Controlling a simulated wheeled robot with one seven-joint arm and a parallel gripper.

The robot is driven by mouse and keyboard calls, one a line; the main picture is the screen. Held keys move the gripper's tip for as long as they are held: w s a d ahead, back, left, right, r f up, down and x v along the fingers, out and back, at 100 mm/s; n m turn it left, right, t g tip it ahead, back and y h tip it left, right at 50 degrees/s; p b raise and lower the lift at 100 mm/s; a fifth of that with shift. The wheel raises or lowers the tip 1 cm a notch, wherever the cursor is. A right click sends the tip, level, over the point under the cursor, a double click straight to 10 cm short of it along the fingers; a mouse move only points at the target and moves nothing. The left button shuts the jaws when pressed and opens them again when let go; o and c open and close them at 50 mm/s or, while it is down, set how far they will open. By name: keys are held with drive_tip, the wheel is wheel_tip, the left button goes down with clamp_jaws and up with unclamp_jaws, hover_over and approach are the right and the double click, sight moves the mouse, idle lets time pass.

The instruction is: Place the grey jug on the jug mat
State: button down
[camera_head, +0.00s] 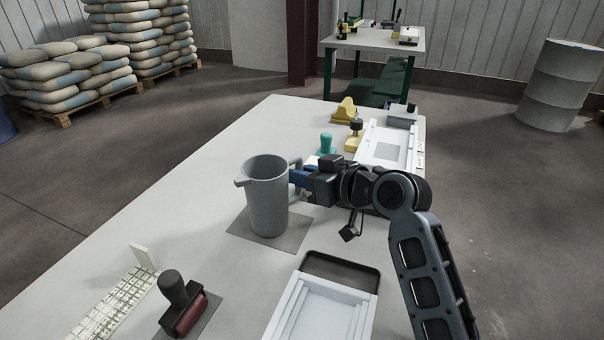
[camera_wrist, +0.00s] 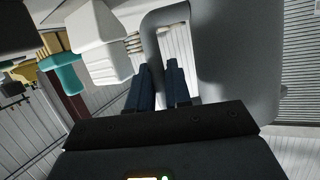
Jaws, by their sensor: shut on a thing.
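The grey jug (camera_head: 266,194) is upright with its spout to the left and its handle to the right. It is at the dark grey jug mat (camera_head: 240,226), which shows around its base on the table. I cannot tell whether the base touches the mat or is slightly above it. My gripper (camera_head: 299,178) is to the right of the jug, shut on its handle. In the wrist view my blue fingers (camera_wrist: 157,85) are at the jug's handle (camera_wrist: 150,40), with the jug's body (camera_wrist: 235,50) to the right.
A pale grid strip (camera_head: 112,306) is at left. A teal-handled tool (camera_head: 326,144), yellow tools (camera_head: 345,110) and a white frame (camera_head: 368,154) are behind.

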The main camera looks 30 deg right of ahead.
drive_tip(key=shift+f, duration=0.1)
drive_tip(key=c, duration=1)
unclamp_jaws()
drive_tip(key=v, duration=0.7)
drive_tip(key=shift+s+d+b, duration=0.15)
drive_tip(key=shift+s+b, duration=0.15)
drive_tip(key=shift+s, duration=0.05)
